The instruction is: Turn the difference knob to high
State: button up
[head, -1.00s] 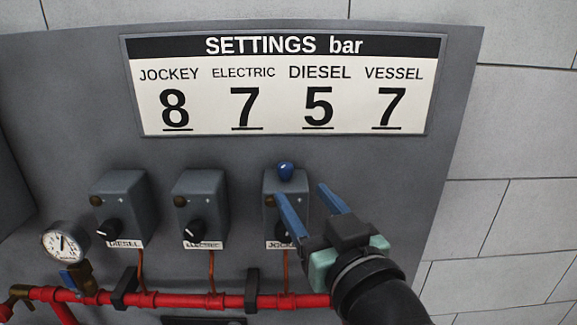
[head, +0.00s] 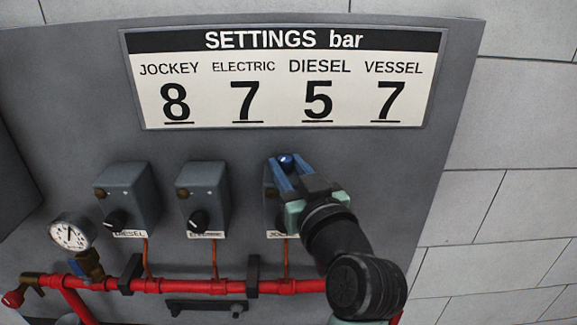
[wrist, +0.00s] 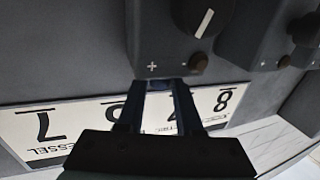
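The task's difference knob is not labelled in view. A blue knob (head: 286,161) sits on top of the right-hand, jockey box (head: 270,200). In the head view my gripper (head: 285,163) reaches it, with its two blue fingers apart, one to each side of the knob. In the wrist view, which is upside down, a little blue (wrist: 158,85) shows between the fingertips (wrist: 160,88); contact cannot be told. The fingers look open. The box face carries plus and minus marks, a brass knob (wrist: 198,62) and a black knob (wrist: 203,14) with a white line.
Two similar boxes, electric (head: 203,192) and diesel (head: 128,190), stand to the left. A settings sign (head: 283,78) hangs above. A red pipe (head: 190,286) runs below, with a gauge (head: 71,236) at the left. The panel between boxes and sign is clear.

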grip_shut()
jog(key=shift+a+r+h+p, duration=0.1)
jog(key=shift+h+p, duration=0.25)
jog(key=shift+h, duration=0.15)
jog(key=shift+a+m+t+h+p, duration=0.15)
jog(key=shift+m+t+h+p, duration=0.15)
jog(key=shift+m+h+p, duration=0.5)
jog(key=m+h, duration=0.2)
jog(key=h, duration=0.1)
jog(key=shift+a, duration=0.2)
jog(key=m+h+b, duration=0.2)
jog(key=h, duration=0.1)
jog(key=m+g+h+b, duration=0.1)
jog(key=h+b, duration=0.1)
jog(key=shift+a+f, duration=0.2)
jog(key=shift+f, duration=0.1)
jog(key=m+g+h+b, duration=0.1)
jog(key=h+b, duration=0.1)
jog(key=m+g+h+b, duration=0.1)
jog(key=m+h+b, duration=0.1)
jog(key=b, duration=0.1)
jog(key=shift+w+a+r, duration=0.1)
jog(key=shift+a, duration=0.05)
jog(key=shift+m+h+b, duration=0.4)
jog(key=shift+h, duration=0.1)
jog(key=shift+r+g, duration=0.15)
jog(key=shift+g, duration=0.25)
